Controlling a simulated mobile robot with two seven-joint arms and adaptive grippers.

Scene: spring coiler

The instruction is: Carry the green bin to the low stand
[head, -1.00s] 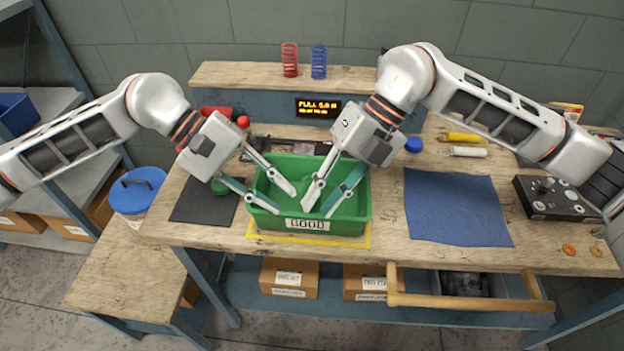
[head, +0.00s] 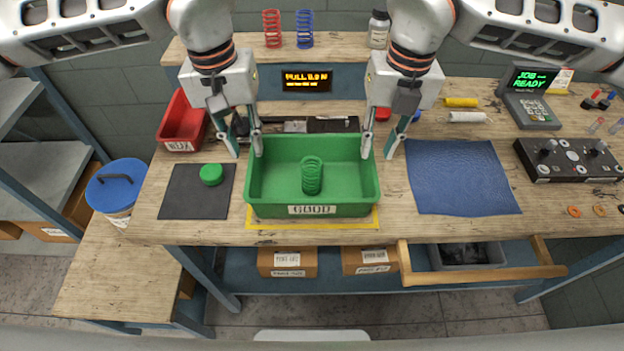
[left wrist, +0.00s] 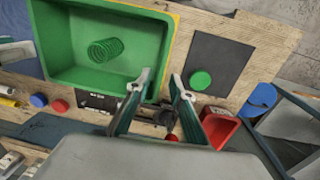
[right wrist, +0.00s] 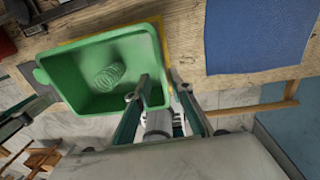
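The green bin (head: 340,191), labelled GOOD, stands upright on a yellow-edged mat on the workbench, with a green spring (head: 312,176) inside. Contact with the walls cannot be told. The low stand (head: 120,275) is a wooden-topped bench at the lower left, its front clear.
A blue-lidded bucket (head: 113,190) occupies the low stand's back. A dark mat (head: 190,203) with a green cap (head: 211,174) and a red bin (head: 183,122) lie left of the green bin. A blue mat (head: 460,178) lies right. An open drawer (head: 480,277) juts out below.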

